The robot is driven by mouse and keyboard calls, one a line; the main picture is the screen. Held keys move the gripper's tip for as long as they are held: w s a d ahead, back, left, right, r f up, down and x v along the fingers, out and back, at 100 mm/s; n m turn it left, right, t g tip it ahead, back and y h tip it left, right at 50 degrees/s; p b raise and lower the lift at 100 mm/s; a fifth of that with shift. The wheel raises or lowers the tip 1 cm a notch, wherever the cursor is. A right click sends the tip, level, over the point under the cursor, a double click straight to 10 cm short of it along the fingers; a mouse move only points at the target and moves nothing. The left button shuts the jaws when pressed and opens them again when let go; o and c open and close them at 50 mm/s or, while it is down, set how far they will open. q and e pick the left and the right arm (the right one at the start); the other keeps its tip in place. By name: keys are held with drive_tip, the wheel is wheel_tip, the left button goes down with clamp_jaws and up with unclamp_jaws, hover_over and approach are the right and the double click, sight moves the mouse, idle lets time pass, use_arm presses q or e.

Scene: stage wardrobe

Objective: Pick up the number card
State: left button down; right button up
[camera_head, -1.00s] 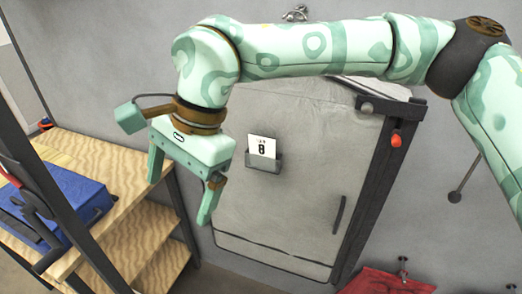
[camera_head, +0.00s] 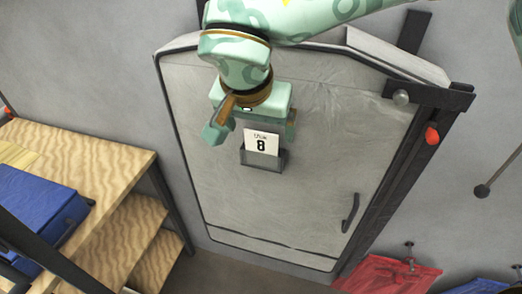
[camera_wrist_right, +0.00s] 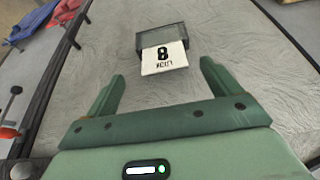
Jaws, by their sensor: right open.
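The number card (camera_head: 261,143) is white with a black 8 and stands upright in a small grey holder (camera_head: 265,163) on the pale door panel. The card's upper part sticks out of the holder. In the right wrist view the card (camera_wrist_right: 164,58) appears upside down. There the open, empty fingers of the right gripper (camera_wrist_right: 163,72) lie either side of the card's line, apart from it. My left gripper is not in view.
The grey door (camera_head: 320,140) has a dark handle (camera_head: 350,213) and a dark frame with a red knob (camera_head: 432,135). Wooden shelves (camera_head: 110,165) with a blue case (camera_head: 40,208) stand at left. Red cloth (camera_head: 388,275) hangs at lower right.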

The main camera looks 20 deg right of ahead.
sight(261, 139)
drive_tip(key=shift+w+d+f, duration=0.1)
drive_tip(key=shift+w+f, duration=0.6)
drive_tip(key=shift+f, duration=0.05)
drive_tip(key=shift+s+d+f, duration=0.1)
drive_tip(key=shift+f, duration=0.15)
drive_tip(key=shift+d+f, duration=0.1)
drive_tip(key=shift+f, duration=0.3)
drive_tip(key=x, duration=0.4)
drive_tip(key=shift+w+b, duration=0.3)
drive_tip(key=shift+b, duration=0.05)
drive_tip(key=shift+s+r, duration=0.1)
drive_tip(key=shift+r, duration=0.05)
drive_tip(key=shift+s, duration=0.1)
drive_tip(key=c, duration=0.8)
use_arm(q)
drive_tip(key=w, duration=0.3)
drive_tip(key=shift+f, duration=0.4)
use_arm(e)
drive_tip(key=shift+c, duration=1.2)
